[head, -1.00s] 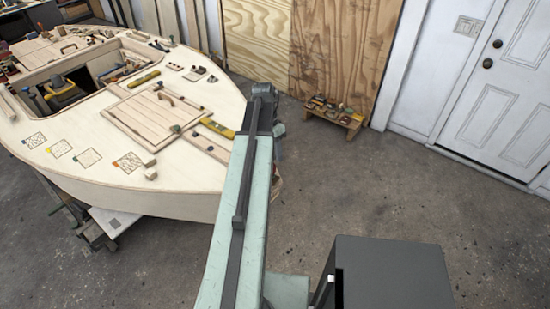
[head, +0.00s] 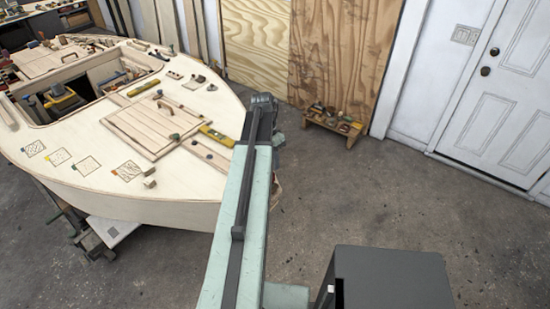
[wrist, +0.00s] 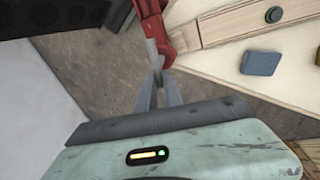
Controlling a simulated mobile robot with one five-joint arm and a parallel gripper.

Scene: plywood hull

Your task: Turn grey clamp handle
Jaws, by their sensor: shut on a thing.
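In the wrist view, a red clamp (wrist: 152,12) reaches down from the top beside the plywood edge. Its grey clamp handle (wrist: 152,52) hangs below the red part, tilted slightly. My gripper (wrist: 158,82) is shut on the lower part of this handle, with the two grey fingers meeting around it. The handle's lowest end is hidden between the fingers. In the head view my arm reaches to the right edge of the plywood hull (head: 150,204), and it hides my gripper and most of the clamp.
A blue block (wrist: 261,62) and a dark round knob (wrist: 274,14) lie on the deck close to the gripper's right. In the head view, a yellow level (head: 216,135) lies left of my arm. A low wooden bench (head: 333,122) stands behind.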

